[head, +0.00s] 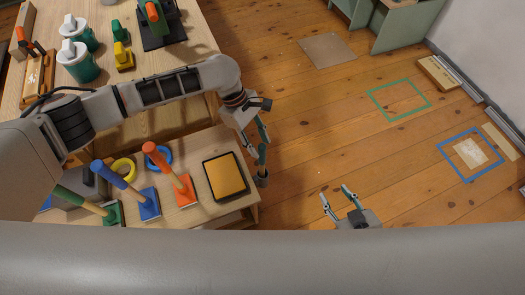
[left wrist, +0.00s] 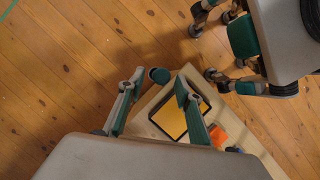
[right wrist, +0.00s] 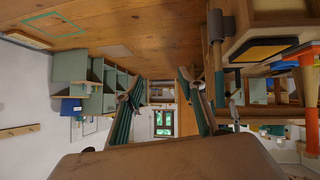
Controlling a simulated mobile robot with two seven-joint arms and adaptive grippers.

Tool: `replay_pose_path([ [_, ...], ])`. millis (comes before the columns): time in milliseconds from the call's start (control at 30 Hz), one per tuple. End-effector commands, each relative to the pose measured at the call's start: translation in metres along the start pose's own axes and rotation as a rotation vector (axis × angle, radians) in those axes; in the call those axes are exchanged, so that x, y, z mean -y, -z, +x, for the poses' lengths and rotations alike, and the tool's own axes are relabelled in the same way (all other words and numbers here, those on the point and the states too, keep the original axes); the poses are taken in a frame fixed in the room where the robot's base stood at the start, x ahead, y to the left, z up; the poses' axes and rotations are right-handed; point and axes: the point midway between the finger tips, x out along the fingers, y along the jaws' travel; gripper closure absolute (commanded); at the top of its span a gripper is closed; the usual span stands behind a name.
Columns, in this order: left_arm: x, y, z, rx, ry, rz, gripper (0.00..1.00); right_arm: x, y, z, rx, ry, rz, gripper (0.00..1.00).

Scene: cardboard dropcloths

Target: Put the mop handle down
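I cannot pick out a mop handle for certain. Tools with wooden grips stand tilted on the low bench (head: 215,213): an orange one (head: 155,155), a blue one (head: 105,172) and a green one (head: 70,195). My left gripper (head: 262,145) points down beside the bench's right corner, open and empty; its fingers stand apart in the left wrist view (left wrist: 158,100). A short dark cylinder (head: 262,180) is at that corner, just below the fingertips, and shows between the fingers in the left wrist view (left wrist: 160,75). My right gripper (head: 338,198) is open and empty over the floor.
An amber pad in a black tray (head: 225,177) lies on the bench. A larger table (head: 200,40) behind holds lidded containers (head: 78,62) and tools. A green cabinet (head: 400,28) stands behind.

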Motion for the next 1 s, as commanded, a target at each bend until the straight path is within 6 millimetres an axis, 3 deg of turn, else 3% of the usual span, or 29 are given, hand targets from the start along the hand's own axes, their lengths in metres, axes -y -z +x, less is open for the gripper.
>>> replay_pose_path([
  [33, -0.002, -0.001, -0.019, -0.005, -0.008, 0.001, 0.66, -0.001, 0.008, -0.002, -0.008, 0.000, 0.003, 0.60],
  [200, -0.002, -0.001, -0.049, -0.004, -0.005, 0.002, 0.66, 0.003, 0.008, -0.007, -0.002, 0.008, 0.014, 0.60],
  [533, 0.000, -0.001, -0.071, 0.001, 0.001, 0.000, 0.66, 0.012, 0.002, -0.013, 0.016, 0.023, 0.029, 0.60],
  [767, 0.001, -0.005, -0.063, 0.012, -0.007, 0.026, 0.66, 0.012, 0.001, -0.013, 0.017, 0.024, 0.029, 0.60],
  [1000, 0.004, -0.050, -0.009, 0.093, -0.132, 0.267, 0.66, 0.008, 0.005, -0.011, 0.010, 0.017, 0.026, 0.60],
])
